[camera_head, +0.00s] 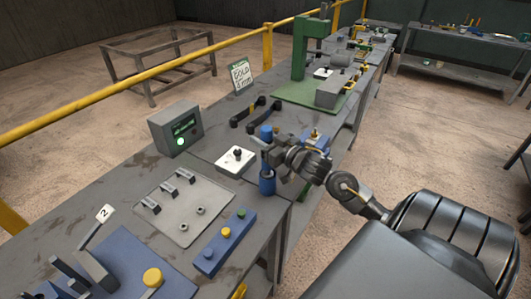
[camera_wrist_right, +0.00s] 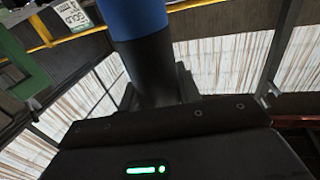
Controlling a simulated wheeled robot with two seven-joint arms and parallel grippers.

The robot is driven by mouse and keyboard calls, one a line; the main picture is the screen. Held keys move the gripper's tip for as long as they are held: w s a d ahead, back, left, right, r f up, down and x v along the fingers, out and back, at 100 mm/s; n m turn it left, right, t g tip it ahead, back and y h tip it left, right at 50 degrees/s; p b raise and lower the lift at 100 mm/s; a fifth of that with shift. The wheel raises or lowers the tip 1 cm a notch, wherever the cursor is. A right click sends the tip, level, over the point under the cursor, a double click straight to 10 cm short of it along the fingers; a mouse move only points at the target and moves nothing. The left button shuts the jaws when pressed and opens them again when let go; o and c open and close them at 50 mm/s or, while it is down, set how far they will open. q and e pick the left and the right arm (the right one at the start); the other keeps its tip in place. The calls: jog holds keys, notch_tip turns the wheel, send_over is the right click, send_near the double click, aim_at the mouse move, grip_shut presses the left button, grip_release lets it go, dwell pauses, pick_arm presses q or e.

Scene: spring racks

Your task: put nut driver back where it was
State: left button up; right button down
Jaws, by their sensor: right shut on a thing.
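The nut driver has a blue handle (camera_head: 266,132) that stands up just above my right gripper (camera_head: 270,153). In the right wrist view the blue handle (camera_wrist_right: 135,17) and a thick dark shaft (camera_wrist_right: 152,72) below it stand between the fingers. My right gripper is shut on the nut driver, which looks about upright. A blue cup-like holder (camera_head: 267,183) is directly below the gripper, near the bench's right edge. I cannot tell whether the driver's lower end is inside it. My left gripper is not in view.
A white block with a black knob (camera_head: 236,160) stands just left of the holder. A grey box with a green light (camera_head: 176,129), black handles (camera_head: 256,114), a grey plate (camera_head: 184,206) and a blue button strip (camera_head: 226,241) are on the bench. A green press (camera_head: 304,48) stands farther back.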

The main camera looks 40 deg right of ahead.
jog(key=shift+f, duration=0.55)
jog(key=shift+d+f, duration=0.1)
jog(key=shift+f, duration=2.15)
jog(key=c, duration=1)
grip_release()
jog(key=shift+s+f, duration=0.1)
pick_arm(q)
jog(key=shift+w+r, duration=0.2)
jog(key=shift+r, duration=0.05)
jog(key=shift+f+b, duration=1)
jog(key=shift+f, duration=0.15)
pick_arm(e)
jog(key=s, duration=1.2)
jog(key=shift+d, duration=0.3)
